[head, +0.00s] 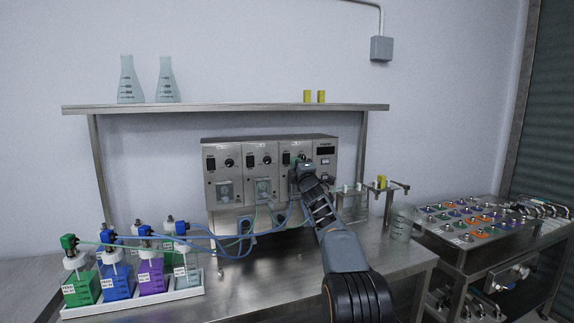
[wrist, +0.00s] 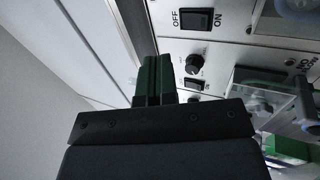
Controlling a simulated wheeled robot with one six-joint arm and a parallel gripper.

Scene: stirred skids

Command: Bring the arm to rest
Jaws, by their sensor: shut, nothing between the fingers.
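My gripper (head: 304,163) is at the front of the metal control box (head: 270,145), by its third panel from the left. In the wrist view, the two green fingers of my gripper (wrist: 154,65) are together and empty. They are close to the panel face, beside a black knob (wrist: 195,64) and a small switch (wrist: 193,84). A larger rocker switch (wrist: 196,19) marked OFF and ON lies above. I cannot tell whether the fingertips touch the panel. My arm covers part of the box's right side in the head view.
A white tray (head: 190,291) of colored bottles with tubing stands at the bench's front left. A shelf (head: 230,108) with two flasks (head: 128,82) is above the box. A beaker (head: 401,222) stands right of my arm. A cart (head: 455,243) with colored parts is at the right.

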